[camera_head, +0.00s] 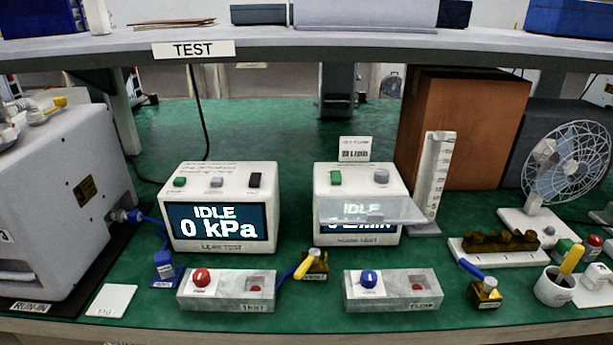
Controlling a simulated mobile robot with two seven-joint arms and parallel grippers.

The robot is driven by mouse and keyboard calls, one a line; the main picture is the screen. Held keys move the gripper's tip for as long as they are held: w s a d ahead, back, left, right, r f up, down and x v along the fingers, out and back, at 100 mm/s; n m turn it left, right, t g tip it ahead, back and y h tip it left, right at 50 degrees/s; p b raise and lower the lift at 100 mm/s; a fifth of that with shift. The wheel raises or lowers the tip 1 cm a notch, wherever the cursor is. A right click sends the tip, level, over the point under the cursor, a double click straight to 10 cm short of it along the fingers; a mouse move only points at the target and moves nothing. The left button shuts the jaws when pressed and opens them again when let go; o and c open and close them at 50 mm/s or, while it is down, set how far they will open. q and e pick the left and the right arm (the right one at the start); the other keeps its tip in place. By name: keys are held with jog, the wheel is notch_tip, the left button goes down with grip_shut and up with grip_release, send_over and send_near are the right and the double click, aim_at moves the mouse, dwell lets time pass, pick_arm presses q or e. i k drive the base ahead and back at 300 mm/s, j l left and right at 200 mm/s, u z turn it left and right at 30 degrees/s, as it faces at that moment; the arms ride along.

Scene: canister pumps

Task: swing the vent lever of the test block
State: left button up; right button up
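A grey metal block (227,292) with a red round knob (201,278) and a label that seems to read TEST sits at the front, left of centre. At its right end is a small brass block (317,266) with a yellow lever (306,267) slanting down to the left; a thin blue piece runs from it toward the grey block. A similar grey block (392,291) with a blue knob (369,279) stands further right, its label seeming to read FLOW. Another brass block (486,291) has a blue lever (471,268) slanting up to the left. Neither of my grippers is in view.
Behind are a leak-test box (221,206) reading IDLE 0 kPa and a flow-test box (356,232) with a clear flap (371,210) across its screen. A large grey machine (60,205) stands left, a fan (567,165) and a cup (556,288) right. A shelf (330,42) overhangs the bench.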

aim_at(314, 253)
jog(key=k+z, duration=0.35)
jog(key=k+l+z, duration=0.1)
jog(key=z, duration=0.25)
jog(key=k+l+z, duration=0.2)
jog(key=k+z, duration=0.15)
